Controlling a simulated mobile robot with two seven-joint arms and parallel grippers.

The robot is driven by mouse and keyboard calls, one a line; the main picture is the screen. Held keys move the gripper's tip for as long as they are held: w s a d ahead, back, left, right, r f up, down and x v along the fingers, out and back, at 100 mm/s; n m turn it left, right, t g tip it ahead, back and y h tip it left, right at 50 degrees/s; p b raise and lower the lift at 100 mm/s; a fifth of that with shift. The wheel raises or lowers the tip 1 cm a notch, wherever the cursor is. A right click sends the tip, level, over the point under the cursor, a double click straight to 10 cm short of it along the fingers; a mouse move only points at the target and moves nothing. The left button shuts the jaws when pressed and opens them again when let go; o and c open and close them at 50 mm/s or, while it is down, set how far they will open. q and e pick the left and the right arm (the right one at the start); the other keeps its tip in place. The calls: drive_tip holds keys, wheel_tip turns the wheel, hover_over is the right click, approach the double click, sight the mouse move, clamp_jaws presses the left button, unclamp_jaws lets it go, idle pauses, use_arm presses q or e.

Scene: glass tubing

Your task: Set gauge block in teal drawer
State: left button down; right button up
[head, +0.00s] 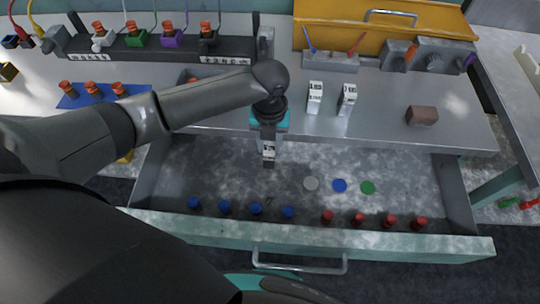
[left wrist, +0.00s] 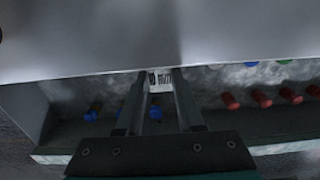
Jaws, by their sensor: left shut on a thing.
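My left gripper (head: 268,140) points down over the open teal drawer (head: 400,243). It is shut on a small pale gauge block with dark markings (head: 268,154). In the left wrist view the gauge block (left wrist: 161,80) sits between the two fingertips of the left gripper (left wrist: 160,84). The block appears to be above or near the drawer's grey floor; I cannot tell whether it touches. The drawer front also shows in the left wrist view (left wrist: 285,148). My right gripper is not in view.
Inside the drawer, blue pegs (head: 256,208) and red pegs (head: 359,218) line the front; grey, blue (head: 339,185) and green discs lie farther back. Two white labelled blocks (head: 315,95) and a brown block (head: 421,115) stand on the grey worktop (head: 385,125) behind.

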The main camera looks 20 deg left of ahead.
sight(270, 148)
use_arm(q)
drive_tip(key=shift+f+b, duration=0.6)
drive_tip(key=shift+f, duration=1.8)
drive_tip(key=shift+f, duration=0.1)
drive_tip(key=c, duration=0.5)
unclamp_jaws()
drive_tip(key=shift+c, duration=0.2)
wheel_tip(270, 148, up, 12)
drive_tip(key=p, duration=0.3)
